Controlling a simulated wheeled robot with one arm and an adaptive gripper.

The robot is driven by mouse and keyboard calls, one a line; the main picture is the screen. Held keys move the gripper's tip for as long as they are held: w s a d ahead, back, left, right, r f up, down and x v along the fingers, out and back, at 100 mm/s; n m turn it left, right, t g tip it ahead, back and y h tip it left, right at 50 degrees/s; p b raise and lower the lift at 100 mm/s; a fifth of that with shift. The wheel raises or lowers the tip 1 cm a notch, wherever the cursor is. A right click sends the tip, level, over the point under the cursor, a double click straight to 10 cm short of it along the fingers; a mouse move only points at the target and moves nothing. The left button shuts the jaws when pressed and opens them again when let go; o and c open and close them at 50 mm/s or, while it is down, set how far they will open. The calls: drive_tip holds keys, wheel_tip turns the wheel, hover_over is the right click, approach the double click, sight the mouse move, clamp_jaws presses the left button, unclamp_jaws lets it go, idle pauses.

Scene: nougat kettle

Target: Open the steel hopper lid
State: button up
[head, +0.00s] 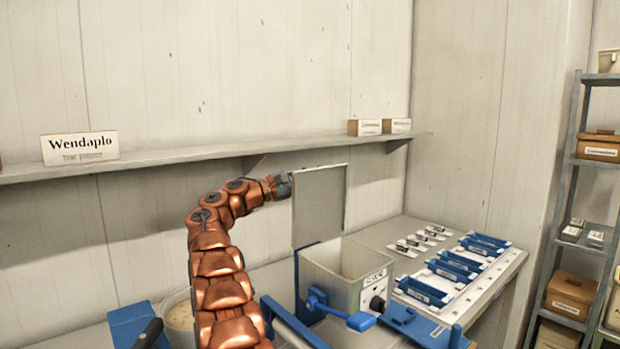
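The steel hopper (340,268) is a pale box with an open top, standing on the bench right of my arm. Its lid (320,208) is a flat grey panel, standing about upright above the hopper's left and back side, so the hopper's inside shows. My gripper (284,187) is at the lid's upper left edge, small and dark in the head view. I cannot tell whether it touches the lid or whether its fingers are open; part of it may be hidden behind the panel.
A blue lever (340,312) sticks out in front of the hopper. A white board (490,282) with blue holders lies to the right. A wall shelf (200,155) runs behind and above my arm. A tub (180,318) stands at lower left. A rack (562,210) stands at far right.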

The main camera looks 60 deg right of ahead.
drive_tip(key=shift+a, duration=0.1)
drive_tip(key=v, duration=1.2)
idle(0.5)
drive_tip(key=shift+w, duration=0.1)
drive_tip(key=s+a+f+n+t+y, duration=0.3)
drive_tip(key=a+f+n+t+y, duration=0.1)
drive_tip(key=a+f+t, duration=0.45)
drive_tip(key=s+a+f+m+y, duration=0.1)
drive_tip(key=s+a+f+y, duration=0.3)
drive_tip(key=s+a+f, duration=0.3)
drive_tip(key=s+a+f+m+t+y, duration=0.1)
drive_tip(key=s+a+f+y, duration=0.3)
drive_tip(key=s+a, duration=1)
drive_tip(key=s+a+f+y, duration=0.4)
drive_tip(key=s+a+f, duration=0.6)
drive_tip(key=a, duration=0.9)
drive_tip(key=shift+s+f+m+y, duration=0.3)
drive_tip(key=shift+s+f+m, duration=0.05)
drive_tip(key=shift+f+m, duration=0.05)
drive_tip(key=shift+d, duration=0.1)
